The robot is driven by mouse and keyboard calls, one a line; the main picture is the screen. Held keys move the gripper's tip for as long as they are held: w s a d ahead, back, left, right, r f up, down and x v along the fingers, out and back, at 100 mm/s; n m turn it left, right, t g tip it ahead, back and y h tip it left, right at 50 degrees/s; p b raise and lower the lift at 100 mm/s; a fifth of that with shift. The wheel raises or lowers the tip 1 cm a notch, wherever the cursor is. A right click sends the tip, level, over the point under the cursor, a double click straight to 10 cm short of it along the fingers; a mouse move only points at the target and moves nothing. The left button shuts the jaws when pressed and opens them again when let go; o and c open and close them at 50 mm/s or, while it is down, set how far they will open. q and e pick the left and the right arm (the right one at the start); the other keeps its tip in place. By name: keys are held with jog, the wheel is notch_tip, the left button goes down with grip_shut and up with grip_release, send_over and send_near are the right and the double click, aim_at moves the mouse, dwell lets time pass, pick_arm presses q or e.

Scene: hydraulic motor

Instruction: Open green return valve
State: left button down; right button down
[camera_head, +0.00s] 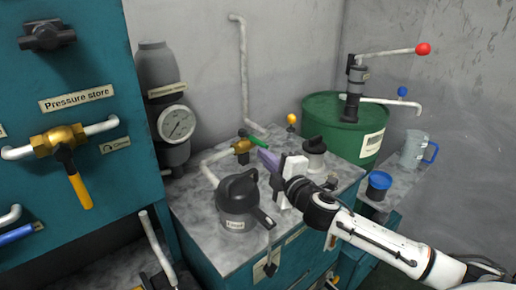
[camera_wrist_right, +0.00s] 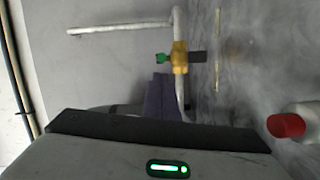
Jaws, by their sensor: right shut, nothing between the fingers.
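The green return valve is a brass body (camera_head: 242,147) with a green handle (camera_head: 259,141), on a pale pipe above the worktop at the back wall. In the right wrist view the brass body (camera_wrist_right: 180,57) sits on the pipe, and a green piece (camera_wrist_right: 162,58) sticks out to its left, across the pipe. My right gripper (camera_head: 268,159) is shut and empty, its purplish fingers just right of and in front of the green handle. The fingers also show in the wrist view (camera_wrist_right: 162,97), below the valve. I cannot tell whether they touch it. My left gripper is out of view.
A dark-lidded grey pot (camera_head: 238,203) stands in front of the valve. A smaller dark-lidded container (camera_head: 314,157) and a green drum (camera_head: 337,128) with a hand pump stand to the right. A teal panel (camera_head: 70,190) with a yellow-handled valve (camera_head: 75,178) is at left.

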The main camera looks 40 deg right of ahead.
aim_at(254, 140)
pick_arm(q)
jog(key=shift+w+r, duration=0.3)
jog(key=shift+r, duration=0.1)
pick_arm(e)
jog(key=w, duration=0.4)
jog(key=shift+w+d+f, duration=0.15)
jog(key=shift+w+d, duration=0.1)
jog(key=shift+d, duration=0.1)
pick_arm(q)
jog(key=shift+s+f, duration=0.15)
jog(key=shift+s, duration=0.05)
